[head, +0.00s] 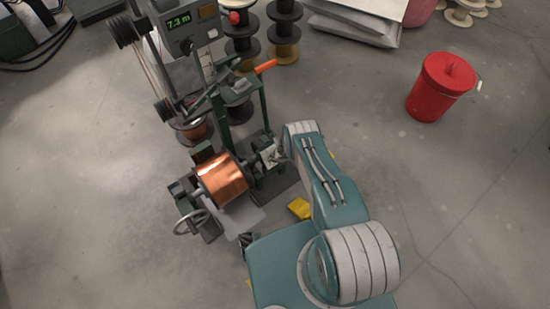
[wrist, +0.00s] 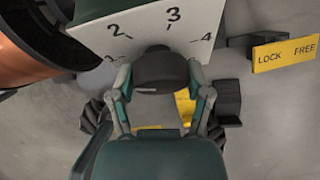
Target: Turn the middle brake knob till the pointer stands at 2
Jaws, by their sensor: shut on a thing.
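In the wrist view a dark round knob (wrist: 160,72) sits at the lower edge of a white dial plate (wrist: 95,30) with the figures 2, 3 and 4 and a partly cut-off mark at the left. My gripper (wrist: 159,80) is shut on the knob, one finger on each side. I cannot make out the pointer, so its reading is unclear. In the head view my gripper reaches the green machine (head: 255,150) just right of the copper spool (head: 222,180); the knob is too small to tell there.
A yellow LOCK/FREE plate (wrist: 285,53) is right of the dial. A handwheel (head: 190,222) stands below the spool. A display (head: 180,22) reads 7.3 m. A red bucket (head: 440,88) stands at the right; the floor between is clear.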

